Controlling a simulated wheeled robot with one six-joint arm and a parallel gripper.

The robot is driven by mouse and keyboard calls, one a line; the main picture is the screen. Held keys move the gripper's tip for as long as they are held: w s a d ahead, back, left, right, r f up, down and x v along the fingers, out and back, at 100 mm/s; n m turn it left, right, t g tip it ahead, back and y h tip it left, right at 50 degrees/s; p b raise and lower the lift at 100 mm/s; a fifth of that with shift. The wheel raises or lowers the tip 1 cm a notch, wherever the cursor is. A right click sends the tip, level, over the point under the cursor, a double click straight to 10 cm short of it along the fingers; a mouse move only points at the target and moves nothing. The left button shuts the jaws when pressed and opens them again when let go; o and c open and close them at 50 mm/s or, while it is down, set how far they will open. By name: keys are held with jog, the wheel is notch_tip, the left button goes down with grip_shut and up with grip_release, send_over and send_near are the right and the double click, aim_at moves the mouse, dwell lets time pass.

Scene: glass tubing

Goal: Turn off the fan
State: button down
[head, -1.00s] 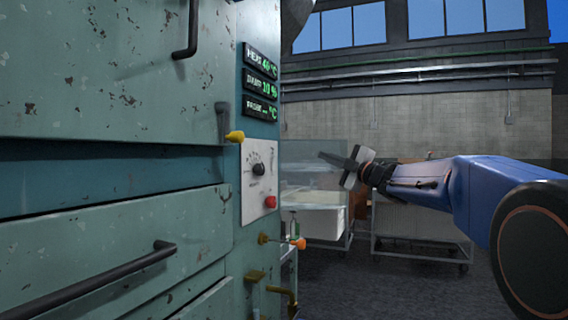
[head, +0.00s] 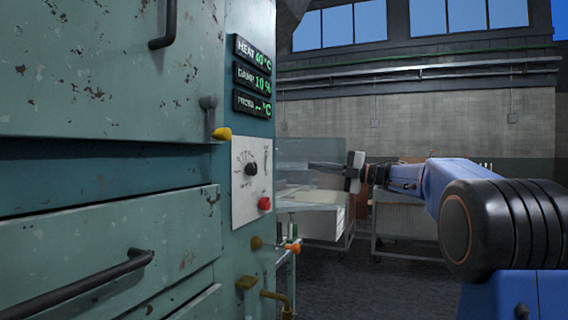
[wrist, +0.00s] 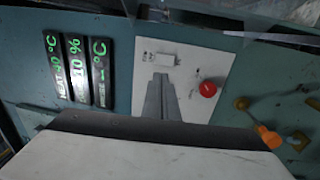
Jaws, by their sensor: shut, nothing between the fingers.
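A white control panel (head: 240,212) is on the teal cabinet's side face. It carries a black dial (head: 251,168), a red button (head: 264,203) and a small switch-like mark near its upper right edge. No fan is clearly visible. My gripper (head: 312,165) is shut and empty, right of the panel and apart from it, pointing left.
Three displays (head: 252,75) sit above the panel. A yellow-tipped lever (head: 221,133) juts out left of it. An orange-tipped valve (head: 294,247) and brass fittings are below. Floor to the right is open.

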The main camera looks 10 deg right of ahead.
aim_at(270, 159)
jog(key=x, duration=1.4)
jog(key=shift+a+r, duration=0.15)
